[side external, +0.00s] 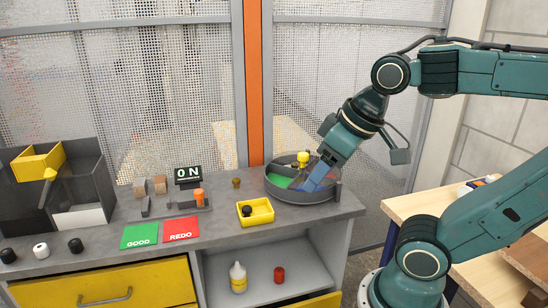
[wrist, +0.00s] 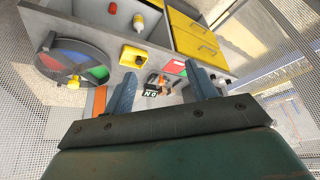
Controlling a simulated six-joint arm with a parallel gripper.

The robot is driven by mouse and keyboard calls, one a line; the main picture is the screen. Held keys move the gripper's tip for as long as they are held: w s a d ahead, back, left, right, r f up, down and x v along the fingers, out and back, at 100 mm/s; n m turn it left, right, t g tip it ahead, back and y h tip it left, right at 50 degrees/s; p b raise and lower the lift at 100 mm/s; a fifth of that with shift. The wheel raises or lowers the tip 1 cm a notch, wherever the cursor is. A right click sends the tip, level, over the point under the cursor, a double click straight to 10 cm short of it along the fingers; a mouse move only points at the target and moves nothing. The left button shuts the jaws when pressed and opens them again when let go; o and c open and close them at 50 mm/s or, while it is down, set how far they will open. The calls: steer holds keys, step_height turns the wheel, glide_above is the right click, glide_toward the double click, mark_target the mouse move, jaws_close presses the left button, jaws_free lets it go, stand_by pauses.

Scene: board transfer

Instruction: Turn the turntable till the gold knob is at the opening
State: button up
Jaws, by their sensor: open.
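The turntable (side external: 276,191) is a round grey tray with coloured sectors at the right end of the grey bench. Green and blue sectors show in the side view; red, green and blue show in the wrist view (wrist: 40,68). A yellow knob-like ball (side external: 303,157) stands at its far side, and in the wrist view it is at the lower rim (wrist: 74,84). My gripper (side external: 314,178) is open and empty, with its fingers (wrist: 164,82) apart. In the side view it overlaps the turntable's right part; contact cannot be told. I cannot clearly make out the opening.
A yellow tray (side external: 267,217) with a dark knob stands left of the turntable. A small olive-gold piece (side external: 236,182) is behind it. The ON sign (side external: 188,175) and green and red cards (side external: 140,236) are farther left. An orange post (side external: 254,80) rises behind the bench.

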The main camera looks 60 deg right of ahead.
steer(key=w+d+r+m+g, duration=0.25)
steer(key=w+d+r, duration=0.25)
steer(key=w+d, duration=0.3)
steer(key=m+g, duration=0.3)
steer(key=m, duration=0.6)
glide_above(303, 154)
step_height(303, 154, down, 7)
steer(key=shift+d, duration=0.15)
steer(key=shift+f, duration=0.1)
step_height(303, 154, down, 14)
steer(key=shift+r, duration=0.15)
steer(key=shift+c, duration=0.3)
